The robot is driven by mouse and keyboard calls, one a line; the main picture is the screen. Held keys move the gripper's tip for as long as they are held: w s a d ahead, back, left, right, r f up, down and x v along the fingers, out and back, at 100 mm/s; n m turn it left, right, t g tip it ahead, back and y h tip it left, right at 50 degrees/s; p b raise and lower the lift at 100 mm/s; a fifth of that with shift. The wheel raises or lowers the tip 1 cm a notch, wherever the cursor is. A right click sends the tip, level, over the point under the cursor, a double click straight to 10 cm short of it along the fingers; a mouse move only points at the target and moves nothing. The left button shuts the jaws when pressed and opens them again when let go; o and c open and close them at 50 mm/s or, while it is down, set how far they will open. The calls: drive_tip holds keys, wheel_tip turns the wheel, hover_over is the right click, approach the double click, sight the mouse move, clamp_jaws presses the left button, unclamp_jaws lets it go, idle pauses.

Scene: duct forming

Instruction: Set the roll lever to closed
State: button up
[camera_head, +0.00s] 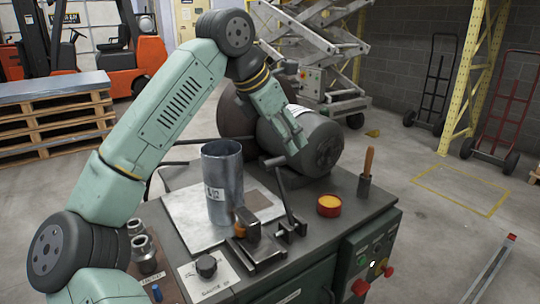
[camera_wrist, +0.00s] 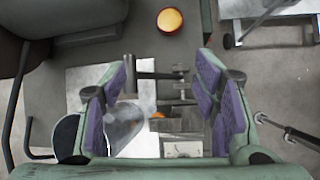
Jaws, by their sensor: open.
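The roll lever (camera_head: 286,195), a dark thin rod with a crossbar at its top, stands tilted up from a small bracket on the machine table (camera_head: 330,230). In the wrist view the lever (camera_wrist: 155,75) shows as a dark bar in the gap between my fingers. My gripper (camera_wrist: 165,72) is open and empty, its purple-padded fingers on either side of the gap. In the head view my wrist is above and behind the lever, in front of a grey motor-like drum; contact with the lever cannot be told. The lever's set position is not readable.
A grey metal duct cylinder (camera_head: 222,185) stands upright left of the lever. A clamp (camera_head: 255,240) with an orange handle sits close in front. A button panel (camera_head: 372,260) is on the front.

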sight(273, 164)
drive_tip(key=w+f, duration=0.1)
drive_tip(key=f, duration=0.2)
drive_tip(key=w+a+f+y, duration=0.1)
drive_tip(key=w+f, duration=0.1)
drive_tip(key=f, duration=0.2)
drive_tip(key=w+a+f+n+y+p, duration=0.1)
drive_tip(key=w+f, duration=0.1)
drive_tip(key=f, duration=0.2)
drive_tip(key=shift+w, duration=0.1)
drive_tip(key=shift+r, duration=0.1)
clamp_jaws()
idle(0.5)
